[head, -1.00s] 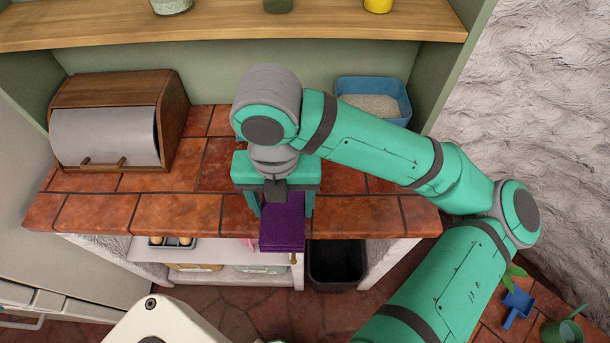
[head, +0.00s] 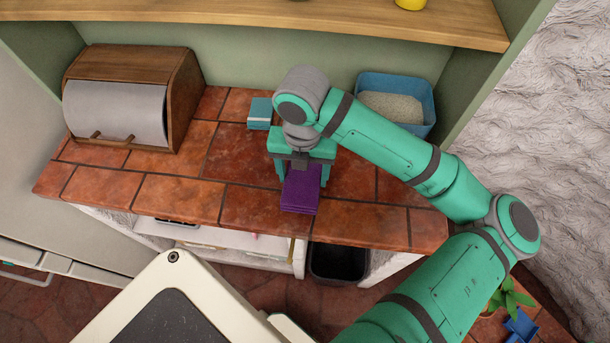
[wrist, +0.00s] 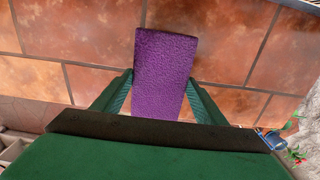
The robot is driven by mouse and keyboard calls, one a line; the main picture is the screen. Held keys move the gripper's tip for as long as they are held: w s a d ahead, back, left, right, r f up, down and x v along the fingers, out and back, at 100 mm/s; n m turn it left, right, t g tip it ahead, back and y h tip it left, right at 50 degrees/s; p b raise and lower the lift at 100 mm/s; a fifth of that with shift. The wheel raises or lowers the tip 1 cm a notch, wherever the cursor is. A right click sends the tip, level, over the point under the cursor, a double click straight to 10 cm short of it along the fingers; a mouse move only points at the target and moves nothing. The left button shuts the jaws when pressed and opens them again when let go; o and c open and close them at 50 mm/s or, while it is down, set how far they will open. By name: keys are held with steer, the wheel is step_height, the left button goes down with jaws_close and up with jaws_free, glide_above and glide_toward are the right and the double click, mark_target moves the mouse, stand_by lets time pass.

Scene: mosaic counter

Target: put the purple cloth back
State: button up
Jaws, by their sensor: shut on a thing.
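The purple cloth (head: 301,190) is a folded, flat rectangle over the tiled counter, near its front edge. My gripper (head: 301,178) is shut on the cloth from above, and the cloth sticks out toward the front. In the wrist view the cloth (wrist: 163,72) lies between the two green fingers (wrist: 160,98), with tiles beneath it. I cannot tell whether the cloth touches the tiles. The part of it under the gripper is hidden in the head view.
A folded teal cloth or stack (head: 260,113) lies behind and left of my gripper. A wooden bread box (head: 180,95) stands at the left, a blue tub (head: 430,105) at the back right. A black bin (head: 338,263) is below the counter. Tiles left of the gripper are clear.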

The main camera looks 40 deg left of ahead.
mark_target(303, 177)
steer(key=shift+f, duration=1.5)
steer(key=shift+f, duration=0.15)
steer(key=o, duration=1.1)
step_height(303, 177, up, 12)
steer(key=shift+r, duration=0.15)
steer(key=shift+w, duration=0.1)
